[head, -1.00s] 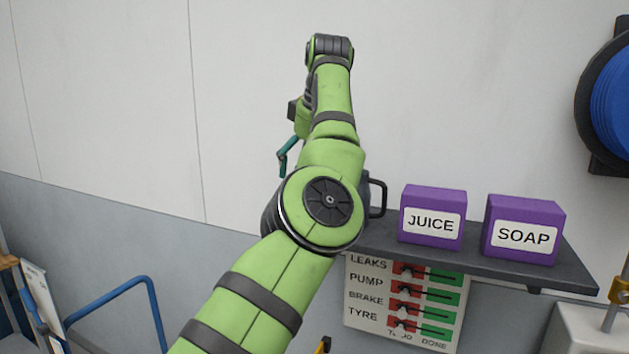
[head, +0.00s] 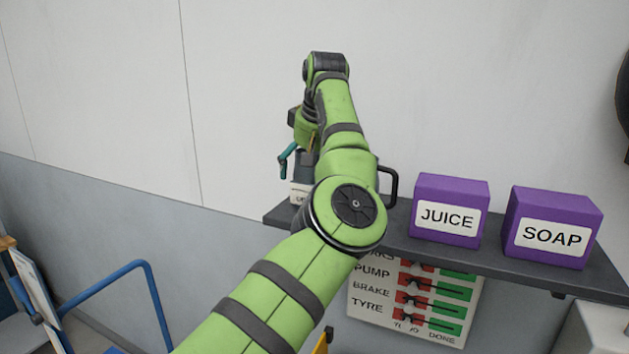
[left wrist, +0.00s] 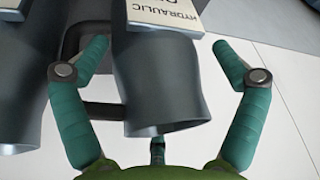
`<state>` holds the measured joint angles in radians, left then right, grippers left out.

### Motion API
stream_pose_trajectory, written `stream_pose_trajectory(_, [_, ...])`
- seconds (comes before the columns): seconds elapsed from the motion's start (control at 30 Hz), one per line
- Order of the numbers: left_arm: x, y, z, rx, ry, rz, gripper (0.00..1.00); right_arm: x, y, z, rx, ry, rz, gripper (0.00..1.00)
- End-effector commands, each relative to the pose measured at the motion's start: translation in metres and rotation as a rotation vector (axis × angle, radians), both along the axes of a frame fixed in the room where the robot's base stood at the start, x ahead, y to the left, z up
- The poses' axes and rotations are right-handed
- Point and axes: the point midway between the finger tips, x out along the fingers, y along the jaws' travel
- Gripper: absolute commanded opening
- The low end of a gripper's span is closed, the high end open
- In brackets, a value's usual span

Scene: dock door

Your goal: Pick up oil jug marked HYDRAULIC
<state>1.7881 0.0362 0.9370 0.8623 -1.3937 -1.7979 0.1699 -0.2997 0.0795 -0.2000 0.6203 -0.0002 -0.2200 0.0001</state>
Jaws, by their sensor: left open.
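The oil jug marked HYDRAULIC (left wrist: 160,80) is dark grey with a pale label, seen from close up in the left wrist view. My left gripper (left wrist: 158,50) is open, with one teal finger on each side of this jug and a visible gap on the right side. The left finger is between this jug and a second dark jug (left wrist: 25,90), near a black handle. In the head view, my left gripper (head: 290,160) is at the shelf's left end, and my arm hides most of the jugs there. My right gripper is not in view.
The dark shelf (head: 405,244) also holds a purple JUICE box (head: 450,190) and a purple SOAP box (head: 553,212) to the right. A checklist board (head: 370,310) hangs below it. A blue rail (head: 105,288) stands at lower left.

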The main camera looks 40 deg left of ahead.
Motion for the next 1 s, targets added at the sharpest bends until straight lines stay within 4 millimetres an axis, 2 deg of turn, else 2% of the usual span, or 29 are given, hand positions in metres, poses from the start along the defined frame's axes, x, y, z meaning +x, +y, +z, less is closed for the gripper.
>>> stream_pose_trajectory(0.17, [0.0001, -0.0002, 0.0001, 0.001, 0.000, 0.000, 0.96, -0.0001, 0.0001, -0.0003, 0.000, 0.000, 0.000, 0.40])
stream_pose_trajectory(0.33, [0.0001, -0.0002, 0.0001, 0.001, 0.000, 0.000, 0.33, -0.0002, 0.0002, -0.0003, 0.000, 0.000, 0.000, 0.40])
stream_pose_trajectory(0.77, [-0.0005, 0.0008, 0.0005, 0.001, 0.000, 0.000, 0.33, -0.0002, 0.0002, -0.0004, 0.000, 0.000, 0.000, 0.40])
stream_pose_trajectory(1.0, [-0.0073, 0.0059, 0.0093, 0.001, -0.002, 0.001, 0.33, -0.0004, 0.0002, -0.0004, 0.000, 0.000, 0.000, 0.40])
